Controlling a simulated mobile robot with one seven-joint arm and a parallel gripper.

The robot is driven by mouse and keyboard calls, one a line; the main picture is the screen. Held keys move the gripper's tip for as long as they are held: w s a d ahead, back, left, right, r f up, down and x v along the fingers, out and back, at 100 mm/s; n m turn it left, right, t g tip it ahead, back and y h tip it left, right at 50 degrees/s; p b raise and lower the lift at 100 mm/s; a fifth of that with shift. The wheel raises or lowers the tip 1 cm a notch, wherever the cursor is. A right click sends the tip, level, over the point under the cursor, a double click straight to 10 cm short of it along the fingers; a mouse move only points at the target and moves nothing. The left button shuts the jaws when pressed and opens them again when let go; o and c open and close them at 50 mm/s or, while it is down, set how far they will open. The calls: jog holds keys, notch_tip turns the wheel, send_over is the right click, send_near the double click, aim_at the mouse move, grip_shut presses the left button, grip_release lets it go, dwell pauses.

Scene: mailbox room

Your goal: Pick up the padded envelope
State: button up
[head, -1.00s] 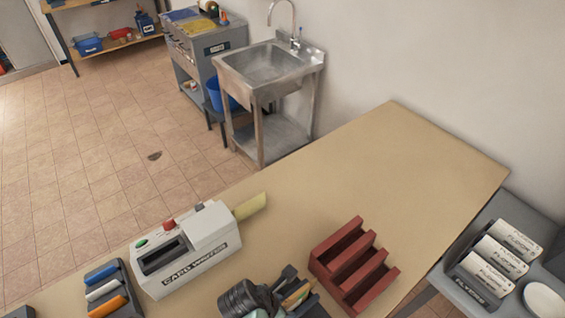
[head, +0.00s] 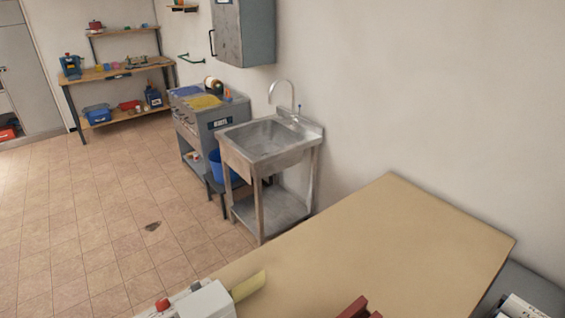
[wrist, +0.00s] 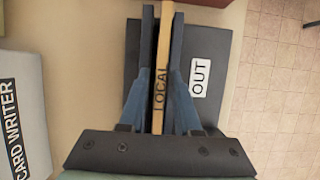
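A tan, narrow thing marked LOCAL (wrist: 163,60) shows edge-on in the wrist view; it looks like the padded envelope. My gripper (wrist: 163,55) has one blue-grey finger along each side of it. The fingers look closed against it, with no clear gap. Below is a dark holder (wrist: 215,45) with a white OUT label. I cannot tell whether the envelope touches the holder. My gripper and the envelope are out of the head view.
The card writer (wrist: 20,120) stands left of my gripper in the wrist view. The tan table (head: 390,240) has a wide bare area. A red rack (head: 358,309) shows at the bottom of the head view. A steel sink (head: 262,145) stands beyond the table.

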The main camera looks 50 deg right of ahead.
grip_shut()
jog(key=shift+r, duration=0.15)
